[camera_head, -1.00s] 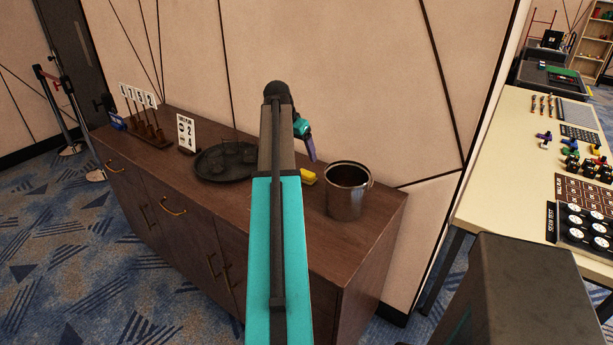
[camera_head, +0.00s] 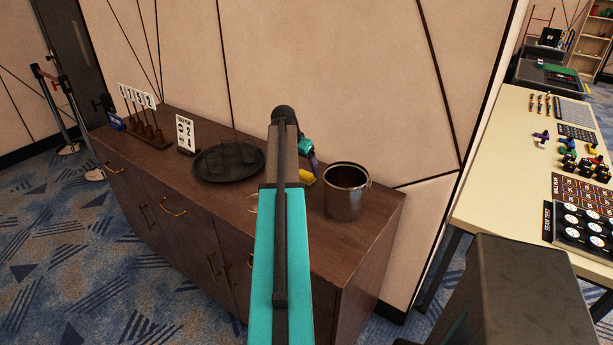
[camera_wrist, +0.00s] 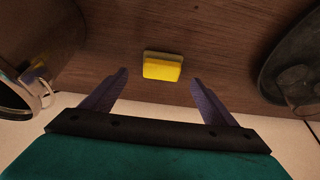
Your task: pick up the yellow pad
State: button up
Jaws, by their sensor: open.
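The yellow pad (camera_wrist: 162,67) lies on the brown wooden cabinet top. In the wrist view it is ahead of my open gripper (camera_wrist: 158,84), roughly centred between the two purple fingers and just beyond their tips. Nothing is between the fingers. In the head view the pad (camera_head: 305,177) is partly hidden behind my arm, and my gripper (camera_head: 313,160) is above and close to it. The height gap between fingers and pad is hard to judge.
A shiny metal pot (camera_head: 345,192) stands close to the right of the pad. A dark round tray (camera_head: 228,163) with glasses is to the left. The wall is right behind the cabinet (camera_head: 345,255).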

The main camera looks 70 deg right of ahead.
aim_at(306, 173)
jog(key=shift+f, duration=0.1)
jog(key=shift+p+x, duration=1.1)
jog(key=shift+x, duration=1.4)
jog(key=c, duration=1.1)
jog(key=shift+r+b, duration=0.85)
jog(key=shift+r, duration=0.9)
jog(key=w+a+b, duration=0.1)
jog(key=a, duration=0.4)
jog(key=w+a+r+b, duration=0.1)
jog(key=a, duration=0.4)
jog(key=a+b, duration=0.1)
jog(key=a, duration=0.4)
jog(key=shift+w+a+r+b, duration=0.3)
jog(key=shift+w+a+b, duration=0.05)
jog(key=shift+w+b, duration=0.05)
